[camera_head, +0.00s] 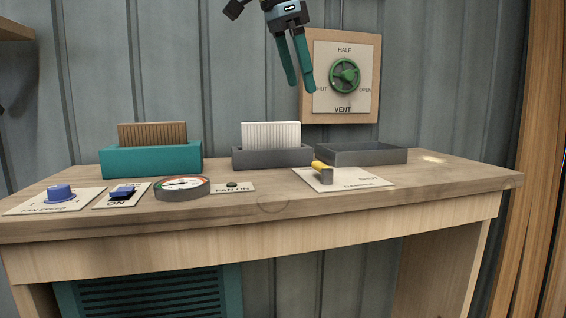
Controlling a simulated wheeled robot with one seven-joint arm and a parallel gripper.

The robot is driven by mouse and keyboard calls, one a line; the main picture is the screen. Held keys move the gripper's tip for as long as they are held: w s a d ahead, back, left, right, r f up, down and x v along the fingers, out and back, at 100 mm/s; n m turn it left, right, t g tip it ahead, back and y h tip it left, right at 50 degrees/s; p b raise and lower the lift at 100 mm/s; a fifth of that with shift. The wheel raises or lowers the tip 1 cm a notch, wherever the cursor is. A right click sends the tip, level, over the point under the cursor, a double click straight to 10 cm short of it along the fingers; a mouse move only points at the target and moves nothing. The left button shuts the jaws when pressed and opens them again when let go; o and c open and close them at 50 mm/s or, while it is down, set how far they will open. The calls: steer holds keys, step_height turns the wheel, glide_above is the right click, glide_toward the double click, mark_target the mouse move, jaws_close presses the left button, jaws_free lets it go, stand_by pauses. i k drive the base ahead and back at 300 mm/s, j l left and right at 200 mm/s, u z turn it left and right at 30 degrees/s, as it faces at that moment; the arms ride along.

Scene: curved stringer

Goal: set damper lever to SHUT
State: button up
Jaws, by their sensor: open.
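The damper lever (322,172) has a yellow handle and a dark grey base. It sits on a white label plate (358,180) near the right part of the bench top. The printing on the plate is too small to read surely, so I cannot tell which setting the lever is at. My gripper (299,90) hangs at the top middle, fingers pointing down, open and empty. It is well above the bench, up and slightly left of the lever, and apart from it.
Behind the lever stand a grey box of white cards (271,156) and an empty grey tray (372,156). A green vent wheel (344,76) is on the wall board. A teal box (152,160), a gauge (182,188), a blue knob (59,193) and a switch (122,193) are left.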

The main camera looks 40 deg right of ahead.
mark_target(327, 172)
steer(key=k, duration=1)
